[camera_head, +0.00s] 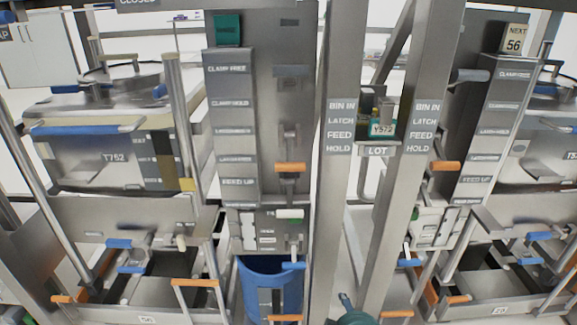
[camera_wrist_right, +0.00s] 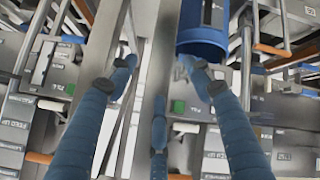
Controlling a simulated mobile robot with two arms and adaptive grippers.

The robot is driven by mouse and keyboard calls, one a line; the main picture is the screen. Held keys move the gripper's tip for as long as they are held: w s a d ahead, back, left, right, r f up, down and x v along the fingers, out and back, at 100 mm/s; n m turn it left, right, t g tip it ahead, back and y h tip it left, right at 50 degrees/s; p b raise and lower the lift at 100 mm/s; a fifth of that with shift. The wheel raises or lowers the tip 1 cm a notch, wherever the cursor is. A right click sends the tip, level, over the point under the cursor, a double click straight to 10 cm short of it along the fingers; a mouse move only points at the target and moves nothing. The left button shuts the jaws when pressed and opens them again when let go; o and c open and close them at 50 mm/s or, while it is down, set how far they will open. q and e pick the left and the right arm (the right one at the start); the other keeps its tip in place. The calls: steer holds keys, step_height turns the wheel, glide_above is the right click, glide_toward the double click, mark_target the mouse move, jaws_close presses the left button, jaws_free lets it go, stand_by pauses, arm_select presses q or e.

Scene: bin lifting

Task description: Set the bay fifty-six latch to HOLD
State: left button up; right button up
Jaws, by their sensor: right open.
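A sign reading NEXT 56 (camera_head: 513,40) stands on top of the right column. A lever with an orange handle (camera_head: 290,167) sits on the left column, and another orange handle (camera_head: 445,166) shows on the right column. Two posts between them carry labels BIN IN, LATCH, FEED, HOLD (camera_head: 338,127); I cannot tell which lever is the bay fifty-six latch. My right gripper (camera_head: 350,311) shows only partly at the bottom edge of the head view, below and apart from both handles. In the right wrist view my gripper (camera_wrist_right: 157,75) has its blue fingers spread, with nothing between them. My left gripper is not in view.
A blue bin (camera_head: 270,280) stands below the left column; it also shows in the wrist view (camera_wrist_right: 203,40). A steel hopper marked T752 (camera_head: 115,158) is at left. A small lot tag Y572 (camera_head: 382,129) sits between the posts. Rails and orange-tipped bars crowd the lower area.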

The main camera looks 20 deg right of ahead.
steer(key=w+d+r+n+t, duration=0.1)
steer(key=w+r+n+t, duration=0.5)
steer(key=w+r, duration=0.75)
steer(key=n+t+y, duration=0.5)
steer(key=n, duration=0.5)
glide_toward(290, 168)
steer(key=p+x, duration=0.1)
steer(key=x, duration=1)
steer(key=shift+w, duration=0.1)
